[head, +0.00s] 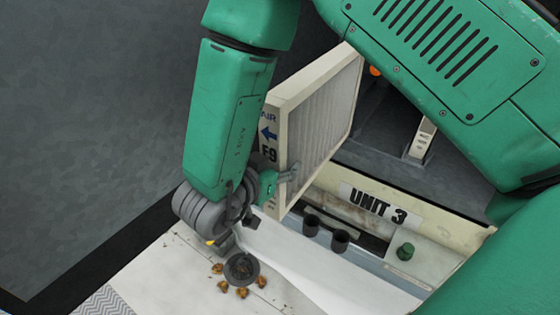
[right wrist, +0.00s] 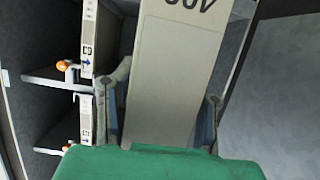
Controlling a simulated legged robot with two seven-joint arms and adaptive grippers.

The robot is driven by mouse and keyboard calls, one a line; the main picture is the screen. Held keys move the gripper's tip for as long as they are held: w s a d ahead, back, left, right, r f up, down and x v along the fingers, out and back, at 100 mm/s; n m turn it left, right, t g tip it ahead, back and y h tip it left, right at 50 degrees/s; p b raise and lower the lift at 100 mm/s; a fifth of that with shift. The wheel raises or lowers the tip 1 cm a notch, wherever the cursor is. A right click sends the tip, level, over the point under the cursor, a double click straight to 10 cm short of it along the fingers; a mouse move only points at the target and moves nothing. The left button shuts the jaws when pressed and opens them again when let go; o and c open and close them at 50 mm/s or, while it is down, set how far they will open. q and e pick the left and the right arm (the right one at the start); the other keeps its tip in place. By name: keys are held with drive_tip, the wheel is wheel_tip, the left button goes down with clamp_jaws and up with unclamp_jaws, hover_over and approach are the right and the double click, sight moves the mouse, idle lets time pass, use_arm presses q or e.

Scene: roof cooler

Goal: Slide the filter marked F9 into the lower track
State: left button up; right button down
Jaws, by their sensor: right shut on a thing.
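The filter marked F9 (head: 315,115) is a pleated panel with a cream frame, bearing "AIR", a blue arrow and "F9" on its near edge. It stands tilted in front of the unit's opening in the head view. My right gripper (head: 281,181) is shut on its lower near end. In the right wrist view, the filter's cream edge (right wrist: 168,75) with upside-down lettering lies between the two fingers (right wrist: 163,105). The unit's bay shows an upper track (right wrist: 48,81) and a lower track (right wrist: 47,152) at left. My left gripper is not in view.
Labelled pale frame ends stand at the upper (right wrist: 88,40) and lower level (right wrist: 86,120), near orange knobs. Brown leaves surround a dark round fitting (head: 241,268).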

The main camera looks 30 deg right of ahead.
drive_tip(key=shift+d, duration=0.15)
drive_tip(key=shift+w, duration=0.1)
idle(0.3)
drive_tip(key=shift+w+d, duration=0.3)
drive_tip(key=shift+d, duration=0.4)
drive_tip(key=shift+w+d, duration=0.25)
drive_tip(key=shift+d, duration=0.4)
drive_tip(key=shift+w+d+p, duration=0.2)
drive_tip(key=shift+w+d, duration=0.1)
drive_tip(key=shift+d, duration=0.45)
drive_tip(key=shift+w+d+p, duration=0.15)
drive_tip(key=shift+w+d, duration=0.15)
drive_tip(key=shift+d, duration=0.4)
drive_tip(key=shift+w+d+p, duration=0.2)
drive_tip(key=shift+w+d, duration=0.1)
drive_tip(key=shift+d, duration=0.45)
drive_tip(key=shift+w+d, duration=0.1)
drive_tip(key=shift+d, duration=0.1)
